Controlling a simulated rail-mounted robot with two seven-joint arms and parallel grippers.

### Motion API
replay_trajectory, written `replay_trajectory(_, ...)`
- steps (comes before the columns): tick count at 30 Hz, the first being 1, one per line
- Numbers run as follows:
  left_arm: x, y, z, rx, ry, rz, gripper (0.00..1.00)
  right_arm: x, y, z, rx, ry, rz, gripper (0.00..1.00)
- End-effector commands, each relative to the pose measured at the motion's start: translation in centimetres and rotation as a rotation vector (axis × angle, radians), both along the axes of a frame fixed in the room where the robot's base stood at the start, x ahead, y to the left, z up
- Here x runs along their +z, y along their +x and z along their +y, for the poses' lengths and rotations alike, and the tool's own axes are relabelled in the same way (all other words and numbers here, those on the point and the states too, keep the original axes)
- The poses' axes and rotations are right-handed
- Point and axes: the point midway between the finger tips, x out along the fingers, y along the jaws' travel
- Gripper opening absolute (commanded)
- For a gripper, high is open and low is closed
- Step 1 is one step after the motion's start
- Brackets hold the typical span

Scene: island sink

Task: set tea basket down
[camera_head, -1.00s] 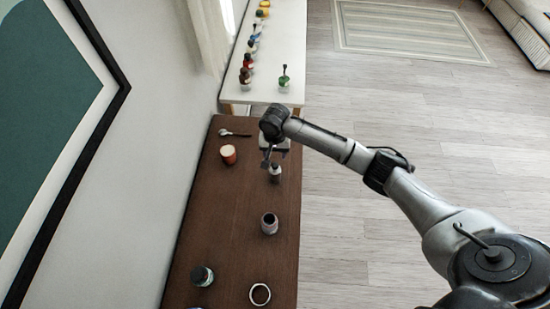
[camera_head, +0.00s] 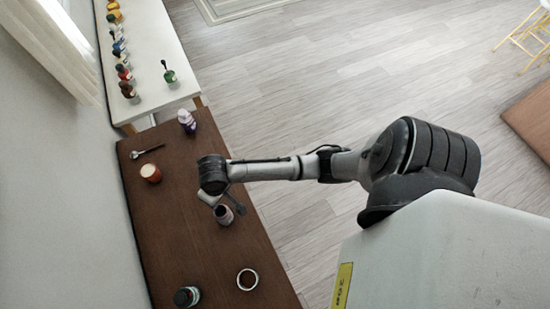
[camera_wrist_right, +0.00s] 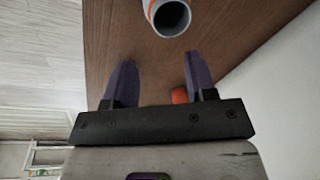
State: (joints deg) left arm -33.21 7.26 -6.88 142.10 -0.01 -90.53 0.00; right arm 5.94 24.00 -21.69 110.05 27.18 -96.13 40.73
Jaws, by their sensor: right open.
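I cannot tell for sure which thing is the tea basket. My right gripper (camera_head: 228,198) reaches in from the right over the brown table, low beside a small grey jar (camera_head: 223,214). In the right wrist view the gripper (camera_wrist_right: 161,80) is open, with two dark purple fingers apart and nothing clasped between them. A pale open cylinder with an orange stripe (camera_wrist_right: 171,17) lies ahead of the fingertips. A bit of an orange thing (camera_wrist_right: 179,95) shows next to one finger. A white and purple bottle (camera_head: 187,121) stands at the table's far corner. My left gripper is out of view.
The brown table (camera_head: 180,235) also bears a spoon (camera_head: 147,151), an orange-red cup (camera_head: 150,173), a dark jar (camera_head: 187,297) and a white-rimmed cup with dark contents (camera_head: 247,280). A white table (camera_head: 150,60) beyond holds several colored bottles. A wall borders the left.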

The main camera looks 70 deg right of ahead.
Motion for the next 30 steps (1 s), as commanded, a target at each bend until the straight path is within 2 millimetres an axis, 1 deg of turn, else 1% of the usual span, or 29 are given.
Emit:
replay_trajectory(1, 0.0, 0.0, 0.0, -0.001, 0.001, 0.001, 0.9, -0.5, -2.7, 1.3, 0.057, 0.015, -0.023, 0.51)
replay_trajectory(3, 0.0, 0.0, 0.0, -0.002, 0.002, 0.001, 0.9, -0.5, -5.7, 2.2, 0.134, 0.015, -0.068, 0.51)
replay_trajectory(6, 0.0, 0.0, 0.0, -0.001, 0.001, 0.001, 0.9, 0.0, -9.5, 2.6, 0.215, -0.004, -0.124, 0.51)
replay_trajectory(9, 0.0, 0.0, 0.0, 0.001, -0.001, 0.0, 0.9, 0.9, -12.8, 2.3, 0.27, -0.039, -0.165, 0.51)
replay_trajectory(12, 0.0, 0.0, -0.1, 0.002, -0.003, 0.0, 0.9, 1.8, -15.4, 1.7, 0.308, -0.081, -0.189, 0.51)
replay_trajectory(15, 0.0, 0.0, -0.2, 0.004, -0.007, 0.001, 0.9, 2.6, -17.1, 1.0, 0.334, -0.12, -0.201, 0.51)
replay_trajectory(18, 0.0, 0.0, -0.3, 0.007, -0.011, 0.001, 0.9, 3.1, -18.3, 0.5, 0.349, -0.146, -0.205, 0.51)
replay_trajectory(22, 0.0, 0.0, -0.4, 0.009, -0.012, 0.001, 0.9, 3.4, -18.9, 0.2, 0.359, -0.164, -0.208, 0.51)
replay_trajectory(30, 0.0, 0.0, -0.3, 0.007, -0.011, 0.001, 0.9, 3.4, -18.9, 0.2, 0.361, -0.165, -0.208, 0.51)
